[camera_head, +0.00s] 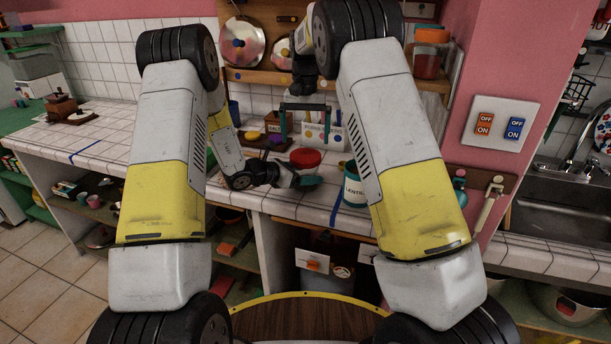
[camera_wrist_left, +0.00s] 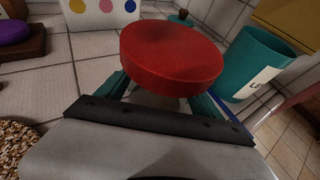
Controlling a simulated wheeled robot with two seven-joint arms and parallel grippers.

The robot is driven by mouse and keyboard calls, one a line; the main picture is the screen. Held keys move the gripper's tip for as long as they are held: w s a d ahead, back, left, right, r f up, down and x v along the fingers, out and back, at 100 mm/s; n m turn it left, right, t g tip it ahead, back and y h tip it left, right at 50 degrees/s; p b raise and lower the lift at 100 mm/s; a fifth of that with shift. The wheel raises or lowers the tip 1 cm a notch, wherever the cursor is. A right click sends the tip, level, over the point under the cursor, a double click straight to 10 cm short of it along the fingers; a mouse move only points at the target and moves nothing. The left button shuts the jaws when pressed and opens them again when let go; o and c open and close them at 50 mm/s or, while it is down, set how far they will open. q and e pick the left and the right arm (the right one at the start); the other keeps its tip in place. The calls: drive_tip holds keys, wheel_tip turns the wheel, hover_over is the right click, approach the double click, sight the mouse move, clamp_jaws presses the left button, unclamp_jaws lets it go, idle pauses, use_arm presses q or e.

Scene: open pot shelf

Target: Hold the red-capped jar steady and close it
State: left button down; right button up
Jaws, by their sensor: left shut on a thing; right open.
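The red-capped jar (camera_head: 305,157) stands on the white tiled counter (camera_head: 108,140). Its wide red cap (camera_wrist_left: 172,57) fills the middle of the left wrist view and hides most of the jar body. My left gripper (camera_head: 304,178) is shut on the jar below the cap, with a teal finger (camera_wrist_left: 208,106) showing on each side in the wrist view. How tightly the cap sits cannot be told. My right gripper (camera_head: 305,128) is open and empty above the jar, fingers pointing down, apart from the cap.
A teal labelled canister (camera_head: 354,186) stands just right of the jar; it also shows in the left wrist view (camera_wrist_left: 258,62). A white box with colored dots (camera_wrist_left: 104,12) stands behind. An orange-lidded jar (camera_head: 427,64) sits on the upper right shelf. The counter's left part is mostly free.

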wheel_tip(320, 180, up, 6)
drive_tip(key=shift+f, duration=0.1)
use_arm(q)
unclamp_jaws()
drive_tip(key=v, duration=0.7)
drive_tip(key=shift+s+a+r, duration=0.15)
drive_tip(key=shift+s+a, duration=0.1)
drive_tip(key=shift+s, duration=0.05)
drive_tip(key=shift+a, duration=0.1)
